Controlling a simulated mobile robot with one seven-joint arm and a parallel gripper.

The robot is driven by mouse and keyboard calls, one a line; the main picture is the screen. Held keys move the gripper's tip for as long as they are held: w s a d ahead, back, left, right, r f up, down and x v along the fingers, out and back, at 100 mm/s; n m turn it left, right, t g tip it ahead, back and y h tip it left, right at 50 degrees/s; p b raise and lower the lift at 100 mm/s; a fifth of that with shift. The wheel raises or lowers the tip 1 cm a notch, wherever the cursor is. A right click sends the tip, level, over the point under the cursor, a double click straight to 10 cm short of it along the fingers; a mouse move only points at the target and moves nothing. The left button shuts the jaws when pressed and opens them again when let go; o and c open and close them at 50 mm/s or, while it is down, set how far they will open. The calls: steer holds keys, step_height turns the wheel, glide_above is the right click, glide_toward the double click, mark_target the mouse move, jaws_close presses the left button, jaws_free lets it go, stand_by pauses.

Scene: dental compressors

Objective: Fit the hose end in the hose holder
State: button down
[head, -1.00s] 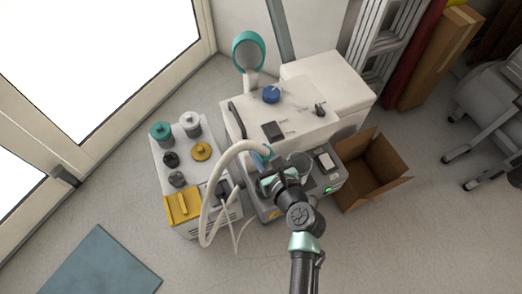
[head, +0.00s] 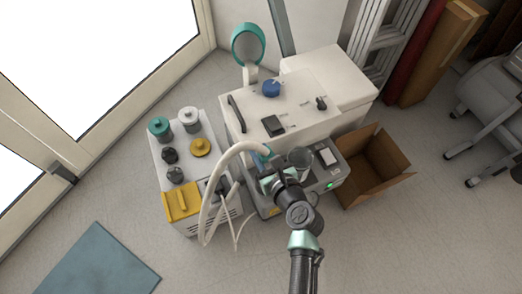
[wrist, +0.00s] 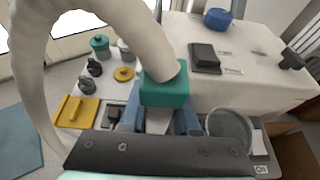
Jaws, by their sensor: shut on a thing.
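A thick off-white hose (head: 212,190) arches up from the left and ends in a teal collar (wrist: 165,86). My gripper (wrist: 157,118) is shut on the hose end, with one blue-grey finger on each side of the pale part below the collar. In the head view my gripper (head: 263,167) is over the grey unit in front of the white cabinet, left of a clear cup. My wrist hides what lies directly below the hose end. I cannot make out for certain which part is the hose holder.
A clear cup (head: 300,160) stands close to the right of my gripper. The white cabinet (head: 300,92) with a black block is behind. Left is a white unit with several knobs and a yellow block (head: 183,202). An open cardboard box (head: 377,165) is right. The front floor is clear.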

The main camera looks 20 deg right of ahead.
steer(key=shift+f, duration=0.3)
steer(key=c, duration=0.6)
jaws_free()
steer(key=shift+o, duration=0.2)
steer(key=p+v, duration=0.4)
steer(key=v, duration=0.9)
steer(key=shift+w+r, duration=0.1)
